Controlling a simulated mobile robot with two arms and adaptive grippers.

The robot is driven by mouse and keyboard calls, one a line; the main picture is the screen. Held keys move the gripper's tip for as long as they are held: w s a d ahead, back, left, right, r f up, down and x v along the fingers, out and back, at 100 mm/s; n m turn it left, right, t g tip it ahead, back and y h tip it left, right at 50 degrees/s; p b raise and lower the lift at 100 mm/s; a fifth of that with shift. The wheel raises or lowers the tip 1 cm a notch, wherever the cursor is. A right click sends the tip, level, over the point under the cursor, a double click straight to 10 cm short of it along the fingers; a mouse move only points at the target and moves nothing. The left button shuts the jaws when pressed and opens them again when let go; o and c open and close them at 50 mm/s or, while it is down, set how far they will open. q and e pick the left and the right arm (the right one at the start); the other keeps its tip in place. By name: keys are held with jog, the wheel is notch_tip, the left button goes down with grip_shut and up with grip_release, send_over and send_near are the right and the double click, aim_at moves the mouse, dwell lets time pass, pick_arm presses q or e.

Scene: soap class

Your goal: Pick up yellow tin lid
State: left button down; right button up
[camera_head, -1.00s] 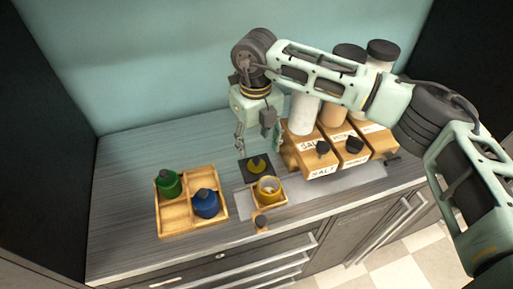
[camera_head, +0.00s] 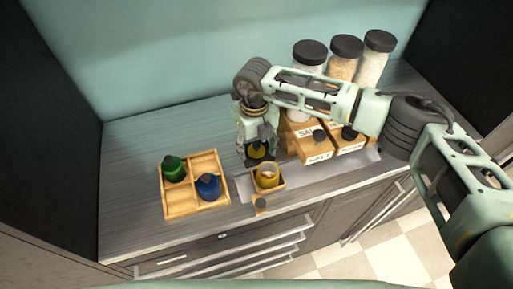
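The yellow tin lid (camera_head: 257,151) lies on a small black square mat (camera_head: 254,163) on the counter, just behind the yellow tin. My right gripper (camera_head: 257,150) is pointed down over the lid, with its fingers apart on either side of it. From this view I cannot tell whether the fingers touch the lid. The open yellow tin (camera_head: 268,177) stands in a small wooden holder (camera_head: 268,188) in front of the mat. My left gripper is not in view.
A wooden tray (camera_head: 194,206) with a green container (camera_head: 174,168) and a blue container (camera_head: 208,187) stands at left. Labelled wooden boxes (camera_head: 317,157) and tall jars (camera_head: 309,62) with black lids stand close at right. The back left counter is clear.

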jog(key=c, duration=0.8)
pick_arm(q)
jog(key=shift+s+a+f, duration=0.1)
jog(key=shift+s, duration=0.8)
